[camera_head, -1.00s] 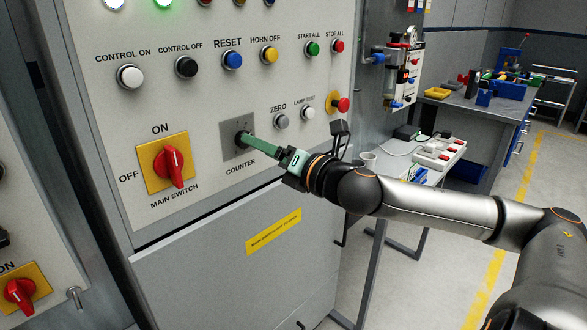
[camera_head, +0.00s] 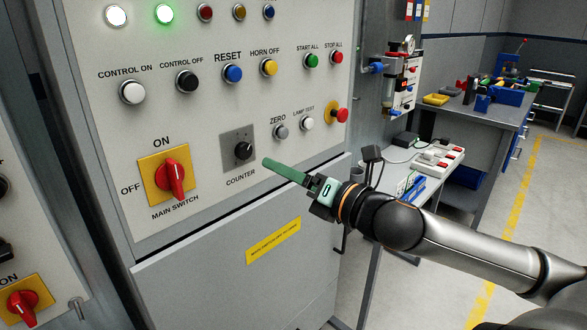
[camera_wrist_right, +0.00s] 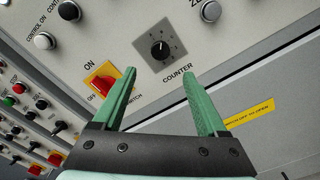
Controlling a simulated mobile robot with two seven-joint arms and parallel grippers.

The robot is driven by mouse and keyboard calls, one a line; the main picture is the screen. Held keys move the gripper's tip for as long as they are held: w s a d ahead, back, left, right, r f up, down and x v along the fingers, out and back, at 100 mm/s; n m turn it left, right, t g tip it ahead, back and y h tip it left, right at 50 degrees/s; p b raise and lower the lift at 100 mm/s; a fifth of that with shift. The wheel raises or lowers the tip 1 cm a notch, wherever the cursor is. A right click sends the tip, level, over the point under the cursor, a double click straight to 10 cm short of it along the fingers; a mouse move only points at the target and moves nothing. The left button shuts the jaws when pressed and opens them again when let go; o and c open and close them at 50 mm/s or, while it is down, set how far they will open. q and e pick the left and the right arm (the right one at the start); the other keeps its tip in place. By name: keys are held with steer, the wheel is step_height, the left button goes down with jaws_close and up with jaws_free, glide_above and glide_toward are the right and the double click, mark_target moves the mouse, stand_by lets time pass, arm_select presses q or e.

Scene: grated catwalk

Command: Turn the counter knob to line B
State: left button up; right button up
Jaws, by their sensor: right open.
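The counter knob (camera_head: 243,151) is a small black knob on a grey square plate, above the COUNTER label on the control panel. It also shows in the right wrist view (camera_wrist_right: 159,50), with a light pointer line and marks around it too small to read. My right gripper (camera_head: 266,163) is just right of the knob and apart from it. In the right wrist view its two green fingers (camera_wrist_right: 158,82) are spread and empty, with the knob beyond and between them. My left gripper is in neither view.
The red main switch (camera_head: 174,176) is left of the knob. The ZERO button (camera_head: 281,131) and lamp test button (camera_head: 307,123) are up and right. A red mushroom button (camera_head: 341,115) is farther right. A workbench (camera_head: 490,110) stands at the back right.

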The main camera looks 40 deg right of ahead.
steer(key=shift+s+d, duration=0.1)
steer(key=shift+s, duration=0.6)
steer(key=s+d+f+m+g+h+p, duration=0.1)
steer(key=d+f+m, duration=0.2)
steer(key=f+m, duration=0.3)
steer(key=s+d+f+m+g+h+p, duration=0.15)
steer(key=f+m, duration=0.25)
steer(key=f, duration=0.4)
steer(key=s+a+f+m+g, duration=0.25)
steer(key=f+m, duration=0.35)
steer(key=f, duration=0.6)
steer(key=s+a+f+m+g+y+p, duration=0.1)
steer(key=s+a+f+m, duration=0.4)
steer(key=a, duration=0.5)
steer(key=s+a+f+m+g+y+p, duration=0.1)
steer(key=s+a+f+m, duration=0.4)
steer(key=a+f, duration=0.5)
steer(key=shift+a+m+g+y+p, duration=0.3)
steer(key=shift+m+g+y+p, duration=0.15)
steer(key=shift+g+y, duration=0.35)
